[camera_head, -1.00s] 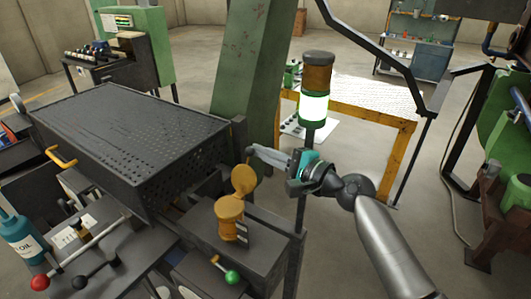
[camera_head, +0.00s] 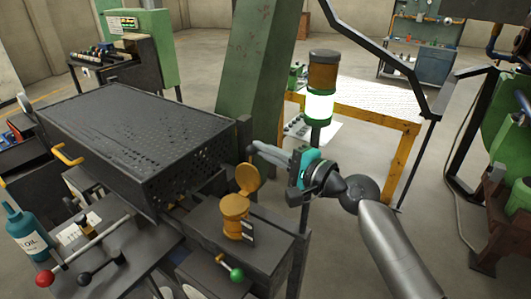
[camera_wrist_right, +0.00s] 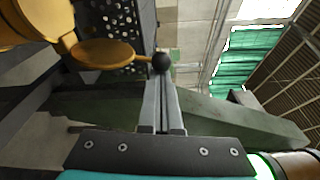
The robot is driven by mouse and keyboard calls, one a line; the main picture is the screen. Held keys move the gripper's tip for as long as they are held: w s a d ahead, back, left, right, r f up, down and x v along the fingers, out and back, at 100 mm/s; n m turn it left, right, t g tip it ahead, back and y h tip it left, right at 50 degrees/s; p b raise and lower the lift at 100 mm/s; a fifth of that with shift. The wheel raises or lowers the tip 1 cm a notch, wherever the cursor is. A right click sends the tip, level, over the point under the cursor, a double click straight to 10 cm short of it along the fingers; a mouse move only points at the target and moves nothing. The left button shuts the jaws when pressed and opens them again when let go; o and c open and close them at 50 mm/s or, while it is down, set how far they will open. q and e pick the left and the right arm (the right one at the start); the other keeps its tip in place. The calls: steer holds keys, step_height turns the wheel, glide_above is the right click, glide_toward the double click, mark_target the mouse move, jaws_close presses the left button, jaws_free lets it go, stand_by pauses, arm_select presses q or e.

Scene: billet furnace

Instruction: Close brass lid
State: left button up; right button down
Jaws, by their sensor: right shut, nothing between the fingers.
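The brass lid (camera_head: 248,178) is a round disc standing open and upright on the brass cup (camera_head: 234,213), which sits on a dark machine box. In the right wrist view the lid (camera_wrist_right: 98,52) shows edge-on, with a thin stem ending in a black ball knob (camera_wrist_right: 162,62). My right gripper (camera_head: 253,148) is shut and empty. Its fingertips are right behind and above the lid in the head view. In the right wrist view the fingertips (camera_wrist_right: 160,85) are just below the knob; I cannot tell if they touch it. My left gripper is not in view.
A perforated dark box (camera_head: 130,130) stands left of the cup. A signal lamp (camera_head: 320,90) on a post and a green column (camera_head: 253,70) stand behind. A green-knobbed lever (camera_head: 236,274) is in front of the cup. An oil bottle (camera_head: 25,232) stands at the left.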

mark_target(255, 174)
steer(key=s+a+n, duration=0.1)
steer(key=s+a+r+n+b, duration=0.1)
steer(key=s+n, duration=0.1)
steer(key=shift+n, duration=0.3)
steer(key=shift+s+a+n+b, duration=0.15)
steer(key=shift+s+n+b, duration=0.15)
steer(key=shift+n, duration=0.2)
steer(key=s+a+n, duration=0.1)
steer(key=n, duration=0.1)
steer(key=s+n+y+b, duration=0.1)
steer(key=n, duration=0.1)
steer(key=s+a+n+b, duration=0.1)
steer(key=s, duration=0.1)
steer(key=shift+a+f+n, duration=0.35)
steer(key=shift+f+n, duration=0.05)
arm_select(q)
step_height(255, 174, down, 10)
steer(key=b, duration=0.6)
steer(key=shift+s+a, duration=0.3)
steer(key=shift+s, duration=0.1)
arm_select(e)
steer(key=s+a+f+n+y, duration=0.1)
steer(key=s+f+n, duration=0.1)
steer(key=n, duration=0.4)
steer(key=s+a+f+n+g+y, duration=0.1)
steer(key=s+a+f+n, duration=0.1)
steer(key=f+n, duration=0.3)
steer(key=shift+s+a+n, duration=0.2)
steer(key=shift+s+n, duration=0.3)
